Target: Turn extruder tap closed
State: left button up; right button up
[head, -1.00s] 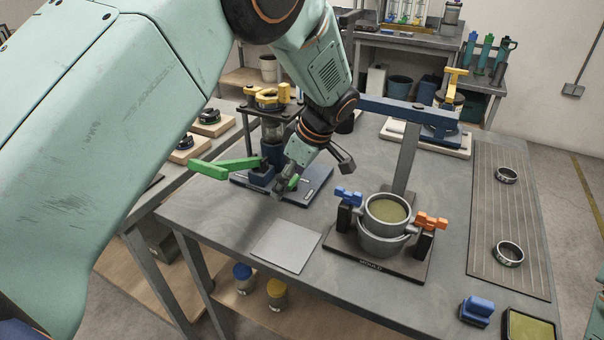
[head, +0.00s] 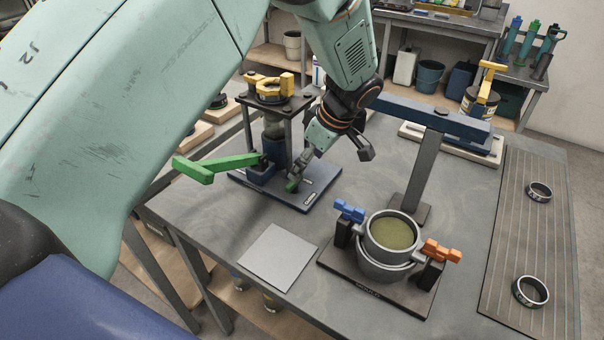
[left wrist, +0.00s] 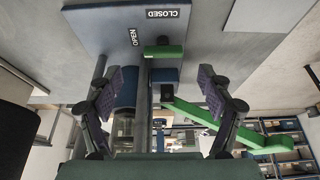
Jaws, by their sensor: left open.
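The extruder stands at the back left of the table, with a blue base plate (head: 318,190), a yellow top handle (head: 268,88) and a long green lever (head: 215,168) reaching left. Its small green tap (head: 292,186) sits low at the front, partly hidden by my left gripper (head: 297,175). In the left wrist view the green tap (left wrist: 164,52) lies beside the OPEN label (left wrist: 134,37) and CLOSED label (left wrist: 162,14). My left gripper (left wrist: 158,85) is open; the tap shows between and beyond its fingertips. I cannot tell whether they touch it. My right gripper is not in view.
A mould (head: 385,260) with a filled pot, blue clamp and orange clamp stands at the front. A grey square plate (head: 278,257) lies left of it. A blue-armed stand (head: 435,118) rises behind. A ridged mat (head: 515,250) with two rings is at right.

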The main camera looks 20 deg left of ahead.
aim_at(298, 187)
pick_arm(q)
jog(key=x, duration=0.5)
jog(key=shift+s+a, duration=0.2)
jog(key=shift+s, duration=0.15)
jog(key=shift+w+a+f, duration=0.1)
jog(key=shift+w+f, duration=0.1)
jog(key=shift+f, duration=0.3)
jog(key=shift+s+r, duration=0.2)
jog(key=shift+s, duration=0.05)
jog(key=c, duration=0.3)
jog(key=shift+w+f, duration=0.2)
jog(key=shift+w, duration=0.05)
jog(key=c, duration=0.3)
jog(key=shift+r, duration=0.1)
jog(key=c, duration=0.6)
jog(key=shift+o, duration=0.2)
